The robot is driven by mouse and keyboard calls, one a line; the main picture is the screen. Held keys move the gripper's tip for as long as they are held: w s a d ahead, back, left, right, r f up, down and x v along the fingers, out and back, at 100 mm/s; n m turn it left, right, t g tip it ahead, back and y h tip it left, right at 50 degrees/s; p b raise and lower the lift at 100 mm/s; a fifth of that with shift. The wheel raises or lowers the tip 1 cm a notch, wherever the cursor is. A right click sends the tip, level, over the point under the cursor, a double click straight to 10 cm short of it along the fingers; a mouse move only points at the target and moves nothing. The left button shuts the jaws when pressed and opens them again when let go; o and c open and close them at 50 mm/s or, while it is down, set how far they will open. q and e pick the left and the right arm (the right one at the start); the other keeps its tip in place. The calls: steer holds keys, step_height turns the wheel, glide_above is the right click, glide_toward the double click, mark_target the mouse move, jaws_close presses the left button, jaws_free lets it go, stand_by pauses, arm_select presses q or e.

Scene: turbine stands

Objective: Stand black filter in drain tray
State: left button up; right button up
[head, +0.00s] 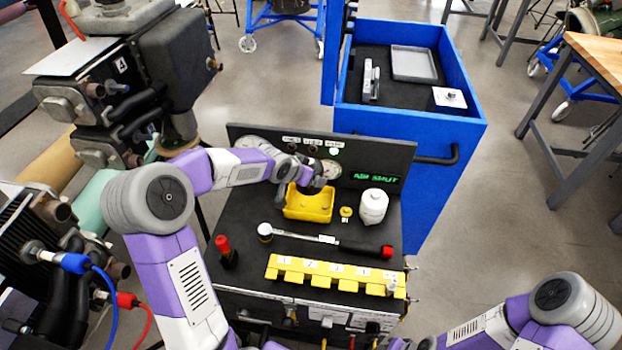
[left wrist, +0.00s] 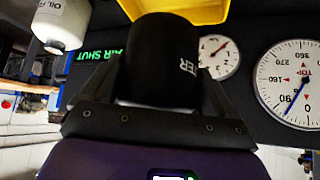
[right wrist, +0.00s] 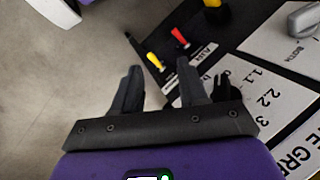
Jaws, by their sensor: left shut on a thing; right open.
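The black filter (left wrist: 160,62) with white lettering is between the fingers of my left gripper (left wrist: 165,95), which is shut on it. In the head view my left gripper (head: 314,184) is at the back edge of the yellow drain tray (head: 308,208), and the filter is mostly hidden there. The tray also shows in the left wrist view (left wrist: 185,10), behind the filter's far end. I cannot tell whether the filter touches the tray floor. My right gripper (right wrist: 160,88) is open and empty, beside the cart's labelled front panel.
A white oil filter (head: 373,207) and a small yellow cap (head: 346,212) stand right of the tray. A torque wrench (head: 325,239) and a yellow numbered rack (head: 330,274) lie in front. A gauge panel (head: 390,156) stands behind. A blue drawer (head: 440,125) is open beyond.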

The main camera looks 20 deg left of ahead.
arm_select(q)
steer(key=shift+w+f, duration=0.25)
steer(key=shift+f, duration=0.2)
steer(key=shift+s+f+b, duration=0.15)
steer(key=shift+f+b, duration=0.25)
steer(key=shift+b, duration=0.25)
step_height(320, 180, down, 7)
steer(key=b, duration=0.6)
steer(key=shift+f, duration=0.1)
steer(key=shift+f+b, duration=0.3)
steer(key=shift+b, duration=0.15)
steer(key=o, duration=1.2)
steer(key=shift+o, duration=0.2)
